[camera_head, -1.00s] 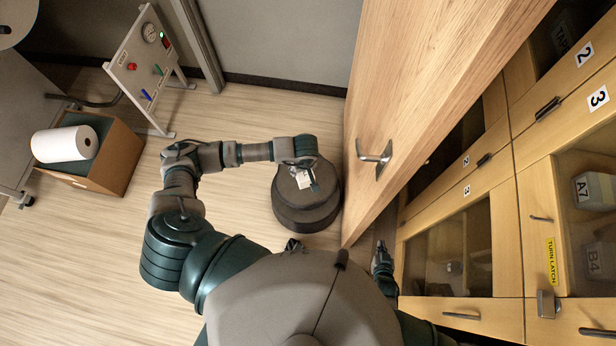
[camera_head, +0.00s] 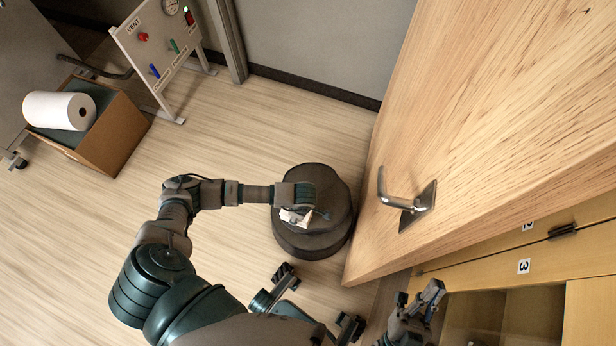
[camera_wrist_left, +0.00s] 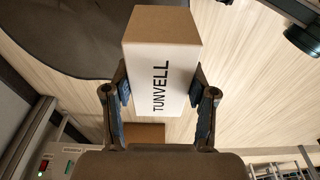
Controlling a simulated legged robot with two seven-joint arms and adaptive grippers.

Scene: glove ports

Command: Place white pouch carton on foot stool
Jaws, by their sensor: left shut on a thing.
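The white carton (camera_head: 293,216), with a brown end and the word TUNVELL, is between the two fingers of my left gripper (camera_head: 312,215). The carton (camera_wrist_left: 160,80) also shows large in the left wrist view, with a finger pressed on each side. The foot stool (camera_head: 318,243) is dark, round and stepped, and stands on the floor under my left gripper. In the left wrist view, its dark top (camera_wrist_left: 60,40) lies behind the carton. I cannot tell whether the carton touches it. My right gripper (camera_head: 418,296) is open and empty at the lower right, apart from both.
A wooden door (camera_head: 480,130) with a metal handle (camera_head: 400,198) stands just right of the stool. Wooden cabinets (camera_head: 480,262) are at the lower right. A brown box with a white roll (camera_head: 58,110) and a valve panel (camera_head: 155,45) are at left. Floor left of the stool is clear.

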